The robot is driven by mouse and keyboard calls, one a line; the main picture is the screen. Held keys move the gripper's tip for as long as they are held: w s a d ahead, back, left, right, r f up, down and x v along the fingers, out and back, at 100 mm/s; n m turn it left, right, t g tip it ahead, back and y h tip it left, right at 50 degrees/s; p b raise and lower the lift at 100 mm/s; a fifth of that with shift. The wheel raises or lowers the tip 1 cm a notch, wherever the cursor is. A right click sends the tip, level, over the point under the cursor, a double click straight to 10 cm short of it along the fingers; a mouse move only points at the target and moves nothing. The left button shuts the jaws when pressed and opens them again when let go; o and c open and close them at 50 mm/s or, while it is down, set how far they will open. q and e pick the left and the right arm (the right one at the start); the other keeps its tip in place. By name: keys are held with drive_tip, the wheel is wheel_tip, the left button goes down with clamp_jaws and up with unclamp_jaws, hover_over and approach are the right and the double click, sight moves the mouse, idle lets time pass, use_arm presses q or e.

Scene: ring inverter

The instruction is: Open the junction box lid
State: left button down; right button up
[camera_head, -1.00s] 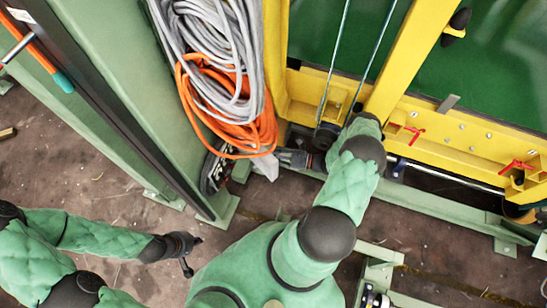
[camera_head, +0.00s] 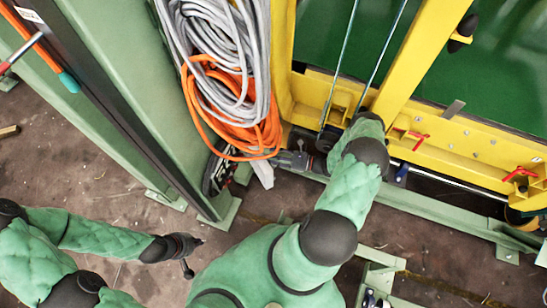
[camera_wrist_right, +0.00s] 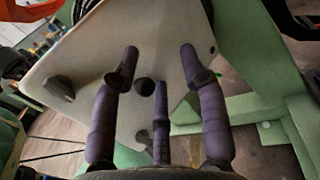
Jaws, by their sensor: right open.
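A pale, whitish panel, which looks like the junction box lid (camera_wrist_right: 110,65), fills much of the right wrist view. It has a dark round spot near its middle and a dark grey knob at its left. In the head view only a small white corner (camera_head: 264,174) shows below the orange cable; the rest is hidden. My right gripper (camera_wrist_right: 158,70) is open, its three purple fingers spread in front of the panel; contact cannot be told. It also shows in the head view (camera_head: 289,160), partly hidden. My left gripper (camera_head: 193,255) hangs open and empty over the floor, away from the panel.
Grey cable (camera_head: 232,60) and orange cable (camera_head: 225,125) hang in coils on the green column (camera_head: 140,90), close above my right gripper. A yellow frame (camera_head: 465,140) and a low green rail (camera_head: 440,213) bound the right side. The brown floor (camera_head: 95,165) at left is mostly clear.

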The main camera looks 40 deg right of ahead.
sight(259, 158)
wheel_tip(259, 158, up, 8)
drive_tip(key=shift+a+r, duration=0.2)
drive_tip(key=shift+r, duration=0.05)
drive_tip(key=shift+w, duration=0.1)
